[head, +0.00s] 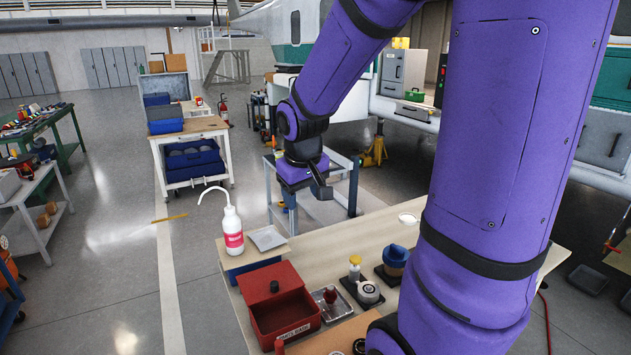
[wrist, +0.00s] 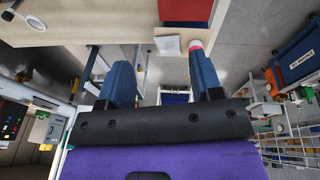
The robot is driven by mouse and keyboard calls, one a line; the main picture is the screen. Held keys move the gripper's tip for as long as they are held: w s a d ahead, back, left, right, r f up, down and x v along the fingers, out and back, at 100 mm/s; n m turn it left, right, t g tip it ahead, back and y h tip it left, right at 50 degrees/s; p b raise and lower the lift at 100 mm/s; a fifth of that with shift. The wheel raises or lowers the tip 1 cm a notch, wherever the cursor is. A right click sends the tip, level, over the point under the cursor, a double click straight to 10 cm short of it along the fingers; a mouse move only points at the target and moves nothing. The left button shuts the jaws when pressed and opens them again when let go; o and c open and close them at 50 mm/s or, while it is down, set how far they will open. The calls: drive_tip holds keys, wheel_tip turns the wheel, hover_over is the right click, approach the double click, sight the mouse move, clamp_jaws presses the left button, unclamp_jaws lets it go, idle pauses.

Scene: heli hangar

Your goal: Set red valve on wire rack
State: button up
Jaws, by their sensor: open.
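A small red part (head: 330,295), which looks like the red valve, stands in a shiny metal tray (head: 328,314) on the workbench, right of the red parts box (head: 284,310). I cannot make out a wire rack for certain; a flat pale grey square piece (head: 268,238) lies beside the white bottle and also shows in the wrist view (wrist: 168,45). My gripper (head: 321,190) hangs beyond the bench's far edge, well away from the red part. In the wrist view my gripper (wrist: 162,72) has its two blue fingers wide apart with nothing between them.
A white squeeze bottle (head: 233,232) with a bent spout stands at the bench's left end. Small jars and a blue-topped container (head: 396,256) stand right of the tray. A white dish (head: 408,218) lies farther back. The bench's far middle is clear.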

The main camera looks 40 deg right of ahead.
drive_tip(key=s+a+r+t+y, duration=0.1)
drive_tip(key=s+a+r, duration=0.4)
drive_tip(key=s, duration=0.3)
drive_tip(key=s+a+r+n+t, duration=0.1)
drive_tip(key=s+a+r, duration=0.5)
drive_tip(key=s, duration=0.1)
drive_tip(key=shift+s+r+n+t+y, duration=0.2)
drive_tip(key=shift+s+n+t+y, duration=0.1)
drive_tip(key=shift+s+t+y, duration=0.1)
drive_tip(key=shift+w+d, duration=0.1)
idle(0.3)
